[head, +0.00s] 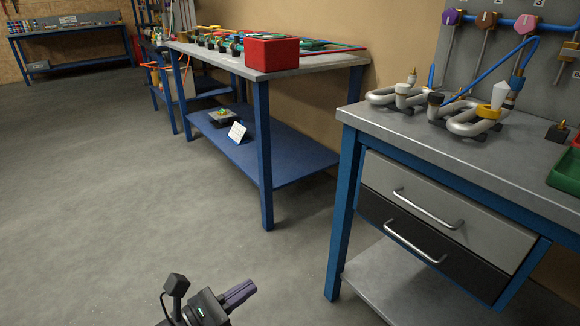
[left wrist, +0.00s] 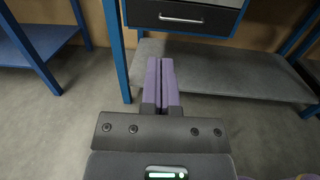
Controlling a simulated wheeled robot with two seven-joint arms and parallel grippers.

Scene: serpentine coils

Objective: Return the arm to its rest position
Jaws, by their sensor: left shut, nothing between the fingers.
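My left gripper (head: 240,292) is low at the bottom of the head view, over the open floor and left of the near workbench. Its purple fingers are together with nothing between them. In the left wrist view the closed fingers (left wrist: 160,82) point toward the bench's lower shelf (left wrist: 215,72) and drawer (left wrist: 185,14), apart from them.
The near workbench (head: 470,163) carries silver serpentine coils (head: 470,118), a green tray (head: 566,172) and a pegboard behind. A second blue-legged bench (head: 300,66) holds a red box (head: 271,51). The grey floor (head: 120,190) at left is clear.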

